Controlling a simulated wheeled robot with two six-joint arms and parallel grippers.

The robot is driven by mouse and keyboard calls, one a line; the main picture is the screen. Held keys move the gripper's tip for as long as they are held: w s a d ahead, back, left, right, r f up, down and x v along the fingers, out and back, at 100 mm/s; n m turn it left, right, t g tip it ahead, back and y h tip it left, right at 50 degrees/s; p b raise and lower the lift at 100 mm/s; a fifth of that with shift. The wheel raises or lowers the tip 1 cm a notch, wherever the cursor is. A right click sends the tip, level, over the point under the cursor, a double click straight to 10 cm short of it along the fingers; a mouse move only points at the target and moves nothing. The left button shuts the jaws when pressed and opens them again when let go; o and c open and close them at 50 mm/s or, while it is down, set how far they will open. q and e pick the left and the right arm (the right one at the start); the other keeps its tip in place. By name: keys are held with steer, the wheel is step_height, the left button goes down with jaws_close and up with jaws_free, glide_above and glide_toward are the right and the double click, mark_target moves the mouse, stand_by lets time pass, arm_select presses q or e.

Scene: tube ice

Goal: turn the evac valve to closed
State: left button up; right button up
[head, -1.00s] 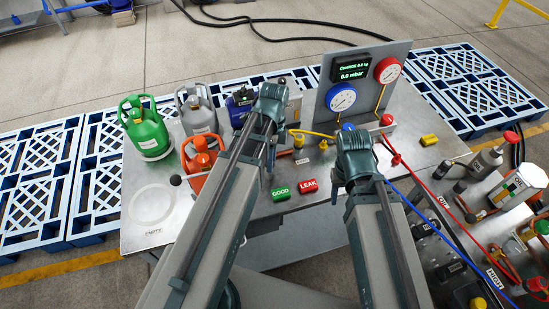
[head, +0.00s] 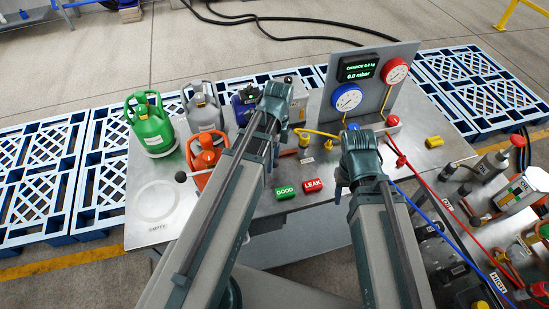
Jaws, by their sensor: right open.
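The gauge panel (head: 372,85) stands upright at the back right of the metal bench, with a blue gauge (head: 347,98), a red gauge (head: 395,71) and a lit display (head: 359,69) reading about 0.0 mbar. At its foot are a blue knob (head: 352,127) and a red knob (head: 393,121). A yellow hose (head: 316,133) runs left from there. I cannot pick out which part is the evac valve. My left gripper (head: 272,152) is mostly hidden behind its own wrist, left of the hose. My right gripper (head: 341,188) is open, in front of the panel, with nothing visible in it.
Green (head: 151,125), grey (head: 202,103) and orange (head: 207,153) cylinders stand on the left. Green GOOD (head: 285,192) and red LEAK (head: 313,184) blocks lie near the front edge. A blue hose (head: 425,218) and red hose (head: 421,181) cross right to a crowded lower bench.

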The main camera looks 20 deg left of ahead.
arm_select(q)
steer(key=shift+d, duration=0.1)
steer(key=shift+r, duration=0.1)
steer(key=shift+w+r+p, duration=0.15)
steer(key=shift+r+p, duration=0.65)
steer(key=shift+p, duration=0.15)
step_height(320, 180, up, 12)
steer(key=w+p, duration=0.2)
steer(key=p, duration=0.9)
steer(key=shift+w+p, duration=0.2)
steer(key=shift+p, duration=0.15)
steer(key=shift+f, duration=0.15)
steer(key=s+d+f+n+t+y+b, duration=0.1)
steer(key=s+d+f+n+t+b, duration=0.1)
steer(key=s+d+f+n+b, duration=0.6)
steer(key=shift+s+d+f+n+b, duration=0.4)
steer(key=shift+d+f+n+b, duration=1.15)
steer(key=shift+n, duration=1.55)
